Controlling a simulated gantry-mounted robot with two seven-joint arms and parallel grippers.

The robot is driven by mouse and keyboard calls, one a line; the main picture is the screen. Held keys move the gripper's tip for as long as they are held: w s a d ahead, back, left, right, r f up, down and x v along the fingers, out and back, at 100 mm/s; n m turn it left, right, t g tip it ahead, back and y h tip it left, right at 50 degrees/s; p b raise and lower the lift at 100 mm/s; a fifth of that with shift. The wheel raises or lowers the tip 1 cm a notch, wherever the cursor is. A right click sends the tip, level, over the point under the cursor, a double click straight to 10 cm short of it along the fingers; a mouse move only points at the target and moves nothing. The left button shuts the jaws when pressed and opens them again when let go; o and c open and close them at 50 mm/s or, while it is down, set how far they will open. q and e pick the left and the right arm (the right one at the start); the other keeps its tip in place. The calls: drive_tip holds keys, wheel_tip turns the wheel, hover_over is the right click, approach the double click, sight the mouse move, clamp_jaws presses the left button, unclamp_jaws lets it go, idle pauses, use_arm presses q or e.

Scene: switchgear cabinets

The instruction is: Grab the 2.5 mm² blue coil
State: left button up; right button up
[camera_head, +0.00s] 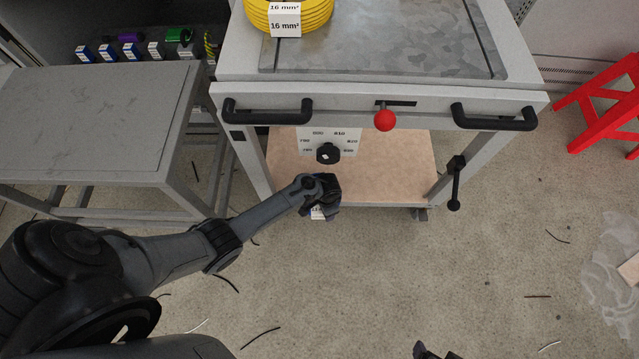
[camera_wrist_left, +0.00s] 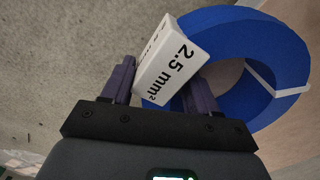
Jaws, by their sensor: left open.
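The blue coil (camera_wrist_left: 245,60) shows in the left wrist view, with a white label (camera_wrist_left: 175,62) reading 2.5 mm² and a white tie around its ring. My left gripper (camera_wrist_left: 163,80) is open, one finger on each side of the label; I cannot tell whether they touch it. In the head view my left gripper (camera_head: 322,198) is in front of the cart's lower shelf. A scrap of white label (camera_head: 318,213) shows below it; the blue ring is hidden there. A dark tip at the bottom edge of the head view appears to be my right gripper (camera_head: 428,351), mostly cut off.
The cart (camera_head: 375,95) has black handles, a red knob (camera_head: 384,120) and a wooden lower shelf (camera_head: 395,165). A yellow 16 mm² coil (camera_head: 320,15) lies on top. A grey table (camera_head: 95,120) stands left, a red stool (camera_head: 605,105) right. Open floor lies in front.

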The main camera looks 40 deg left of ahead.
use_arm(q)
clamp_jaws()
drive_tip(key=shift+w+r, duration=0.1)
idle(0.6)
